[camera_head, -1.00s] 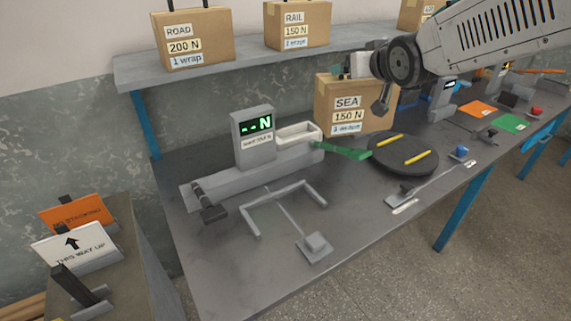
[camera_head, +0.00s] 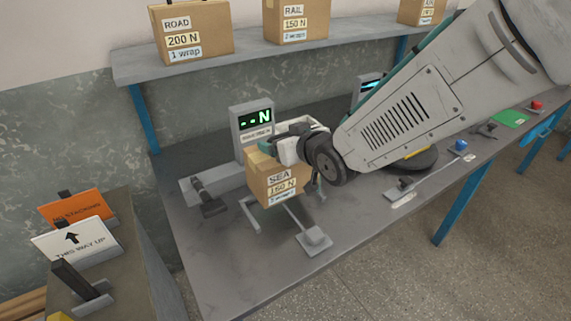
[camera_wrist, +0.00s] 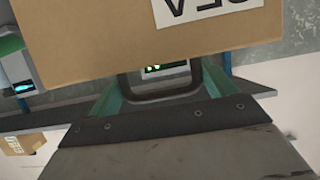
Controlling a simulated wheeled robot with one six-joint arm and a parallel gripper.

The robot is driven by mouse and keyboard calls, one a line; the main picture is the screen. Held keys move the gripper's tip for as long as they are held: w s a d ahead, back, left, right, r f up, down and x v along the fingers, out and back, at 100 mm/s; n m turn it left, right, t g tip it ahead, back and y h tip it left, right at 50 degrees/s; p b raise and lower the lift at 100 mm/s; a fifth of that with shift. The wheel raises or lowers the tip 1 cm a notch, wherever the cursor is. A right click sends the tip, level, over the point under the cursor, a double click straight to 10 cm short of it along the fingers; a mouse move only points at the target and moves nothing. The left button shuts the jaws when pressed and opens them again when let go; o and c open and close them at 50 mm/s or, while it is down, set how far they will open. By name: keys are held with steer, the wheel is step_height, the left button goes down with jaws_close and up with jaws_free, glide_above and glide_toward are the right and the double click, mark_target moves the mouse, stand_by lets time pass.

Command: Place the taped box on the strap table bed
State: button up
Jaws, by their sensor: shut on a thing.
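The brown box (camera_head: 270,187) has labels reading SEA and 150 N, with a third label below. My gripper (camera_head: 268,149) is shut on its upper part and holds it upright in front of the lit display. The strap table (camera_head: 215,178) is grey, with a U-shaped bar (camera_head: 249,216) at its front. The box hides most of its bed, and I cannot tell whether the box touches it.
A lit display (camera_head: 252,122) stands behind the box. A dark round turntable (camera_head: 415,163) is partly behind my arm. Labelled boxes (camera_head: 192,32) stand on the shelf (camera_head: 230,61). The front-left tabletop is clear.

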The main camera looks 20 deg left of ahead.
steer(key=shift+w+f, duration=0.1)
steer(key=shift+f, duration=3.85)
steer(key=o, duration=1.9)
steer(key=shift+f, duration=0.15)
steer(key=shift+o, duration=0.2)
steer(key=shift+s+d+r, duration=0.1)
steer(key=shift+s+r, duration=0.1)
steer(key=v, duration=1.1)
steer(key=shift+s+d+r, duration=0.15)
steer(key=shift+s+d, duration=0.05)
steer(key=shift+d, duration=0.05)
